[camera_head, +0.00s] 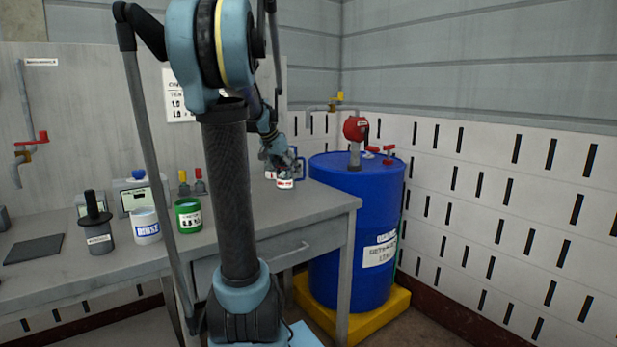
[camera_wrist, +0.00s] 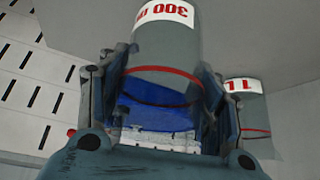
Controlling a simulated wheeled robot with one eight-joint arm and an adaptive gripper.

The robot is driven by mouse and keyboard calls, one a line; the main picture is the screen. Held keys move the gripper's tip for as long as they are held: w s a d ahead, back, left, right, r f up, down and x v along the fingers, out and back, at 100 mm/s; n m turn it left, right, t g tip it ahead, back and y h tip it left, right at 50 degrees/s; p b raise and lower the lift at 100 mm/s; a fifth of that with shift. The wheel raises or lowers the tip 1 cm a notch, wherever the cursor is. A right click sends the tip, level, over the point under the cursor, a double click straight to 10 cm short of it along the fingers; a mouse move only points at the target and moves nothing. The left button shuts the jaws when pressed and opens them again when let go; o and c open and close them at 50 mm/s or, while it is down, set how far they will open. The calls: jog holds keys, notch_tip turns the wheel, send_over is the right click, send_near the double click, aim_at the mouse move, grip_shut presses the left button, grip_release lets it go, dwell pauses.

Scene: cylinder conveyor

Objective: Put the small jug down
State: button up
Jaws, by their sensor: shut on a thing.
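The small jug (camera_wrist: 167,45), grey with a red band and a white label reading 300, is between the fingers of my gripper (camera_wrist: 162,85) in the wrist view. In the head view my gripper (camera_head: 276,158) is over the right end of the grey workbench (camera_head: 320,203). The small jug (camera_head: 286,183) shows just below it there. Whether its base touches the bench is unclear.
A second jug labelled 1 L (camera_wrist: 246,110) stands close to the right of my gripper in the wrist view. A white tub (camera_head: 145,227) and a green tub (camera_head: 188,216) are further left on the bench. A blue drum (camera_head: 345,235) stands beyond the bench's right edge.

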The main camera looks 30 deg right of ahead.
jog(key=shift+w+d+f, duration=0.6)
jog(key=shift+w+d, duration=0.1)
jog(key=shift+d, duration=1.35)
jog(key=shift+w+d+f, duration=0.55)
jog(key=shift+w+d, duration=0.2)
jog(key=shift+d, duration=1.25)
jog(key=shift+w+d+f, duration=0.6)
jog(key=shift+w+d, duration=0.1)
jog(key=shift+d, duration=1.35)
jog(key=o, duration=1.1)
jog(key=shift+f, duration=0.1)
jog(key=shift+c, duration=0.2)
jog(key=v, duration=1.2)
